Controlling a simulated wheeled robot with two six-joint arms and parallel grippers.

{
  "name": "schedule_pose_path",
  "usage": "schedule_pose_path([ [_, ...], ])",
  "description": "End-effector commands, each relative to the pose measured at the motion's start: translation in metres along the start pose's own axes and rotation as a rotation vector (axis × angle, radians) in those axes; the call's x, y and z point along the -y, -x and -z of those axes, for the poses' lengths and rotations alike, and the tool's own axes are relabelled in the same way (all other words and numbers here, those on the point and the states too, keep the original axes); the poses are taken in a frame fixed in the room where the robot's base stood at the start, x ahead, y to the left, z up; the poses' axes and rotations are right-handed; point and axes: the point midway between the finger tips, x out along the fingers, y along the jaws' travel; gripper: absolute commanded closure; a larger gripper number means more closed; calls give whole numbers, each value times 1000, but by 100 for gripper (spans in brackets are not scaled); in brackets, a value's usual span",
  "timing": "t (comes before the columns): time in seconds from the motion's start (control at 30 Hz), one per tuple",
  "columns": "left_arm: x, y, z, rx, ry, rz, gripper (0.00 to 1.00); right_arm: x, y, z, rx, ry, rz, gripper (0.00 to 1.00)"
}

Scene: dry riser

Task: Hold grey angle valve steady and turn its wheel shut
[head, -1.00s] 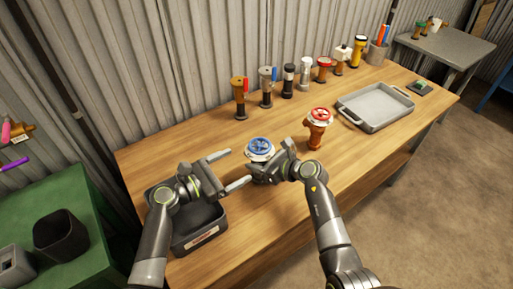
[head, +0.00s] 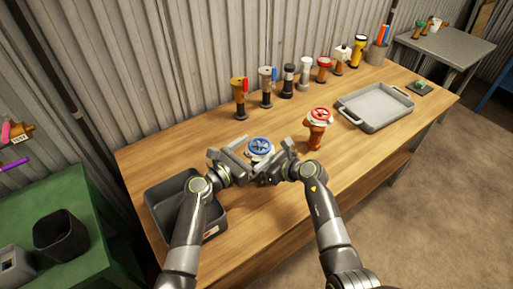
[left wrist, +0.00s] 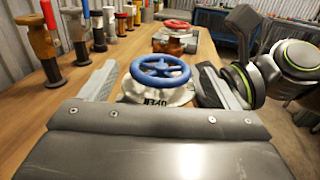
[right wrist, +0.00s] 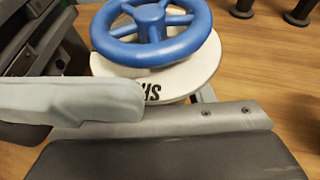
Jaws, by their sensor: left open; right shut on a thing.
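The angle valve stands on the wooden bench with its blue wheel (head: 260,146) on top. Below the wheel is a pale round plate (left wrist: 150,97) lettered "OPEN" in the left wrist view; partly hidden lettering shows on it in the right wrist view (right wrist: 177,86). The grey body is mostly hidden by my grippers. My left gripper (head: 243,158) is open, with one finger on each side of the wheel and plate in the left wrist view, apart from the wheel. My right gripper (head: 270,163) is shut on the valve body below the plate.
An orange valve with a red wheel (head: 320,115) stands close to the right. A grey tray (head: 375,109) lies right; a dark bin (head: 155,207) sits at the left end. The bench front is clear.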

Motion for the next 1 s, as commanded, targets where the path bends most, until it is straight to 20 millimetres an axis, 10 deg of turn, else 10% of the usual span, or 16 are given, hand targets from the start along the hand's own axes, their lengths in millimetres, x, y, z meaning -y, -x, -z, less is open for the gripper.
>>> schedule_pose_path([
  [0.47, 0, -14, 0, 0, 0, 0, 17, 0, 0, -1, 1, 2, 1, 92],
  [0.8, 0, -14, 0, 0, 0, 0, 60, 0, 0, -1, 2, 2, 1, 92],
  [1.0, 0, -14, 0, -1, -1, 9, 62, 0, 0, -1, 2, 1, 1, 92],
])
